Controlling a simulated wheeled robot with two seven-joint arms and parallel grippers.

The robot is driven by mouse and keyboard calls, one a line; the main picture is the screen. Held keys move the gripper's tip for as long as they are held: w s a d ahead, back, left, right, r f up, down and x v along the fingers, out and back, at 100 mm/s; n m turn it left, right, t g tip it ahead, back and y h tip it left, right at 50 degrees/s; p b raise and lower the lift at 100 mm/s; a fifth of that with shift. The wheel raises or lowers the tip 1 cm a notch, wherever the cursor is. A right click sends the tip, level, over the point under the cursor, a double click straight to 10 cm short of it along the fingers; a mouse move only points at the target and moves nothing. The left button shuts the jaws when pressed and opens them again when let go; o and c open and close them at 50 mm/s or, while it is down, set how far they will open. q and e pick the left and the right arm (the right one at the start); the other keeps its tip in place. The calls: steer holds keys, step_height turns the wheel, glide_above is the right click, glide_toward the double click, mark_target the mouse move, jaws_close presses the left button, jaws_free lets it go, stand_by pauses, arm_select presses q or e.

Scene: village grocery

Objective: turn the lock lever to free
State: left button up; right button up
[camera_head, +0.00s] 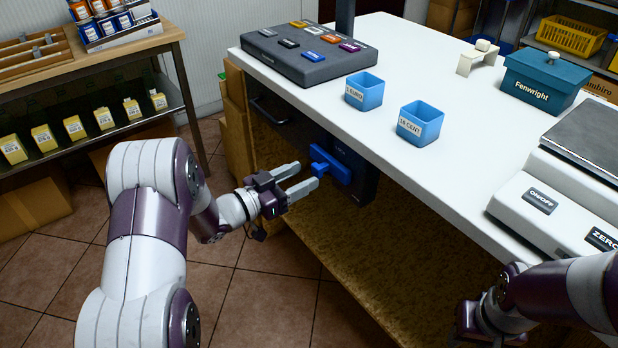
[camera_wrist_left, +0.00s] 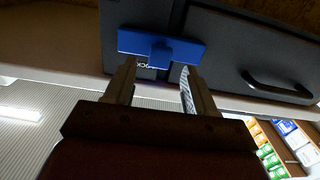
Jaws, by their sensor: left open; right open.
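The blue lock lever (camera_head: 331,166) is on a dark lock box (camera_head: 367,186) under the counter's front edge. In the left wrist view the lever (camera_wrist_left: 190,50) is a wide blue bar with a stub in its middle, partly covering white lettering. My left gripper (camera_head: 308,175) is open, its two fingers pointing at the lever. In the left wrist view the fingertips (camera_wrist_left: 157,70) lie to either side of the stub; whether they touch the bar I cannot tell. My right gripper (camera_head: 476,322) is at the lower right, dark and partly hidden by its arm; its fingers are hard to make out.
A dark drawer with a black handle (camera_head: 269,111) is left of the lock. On the white counter (camera_head: 455,130) stand a keypad (camera_head: 308,61), two blue cups (camera_head: 364,92), a teal Fenwright box (camera_head: 545,80) and a scale (camera_head: 565,195). A shelf (camera_head: 85,135) is at the left. Tiled floor lies below.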

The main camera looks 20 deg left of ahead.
mark_target(323, 166)
arm_select(q)
steer(key=shift+x, duration=1.35)
jaws_close()
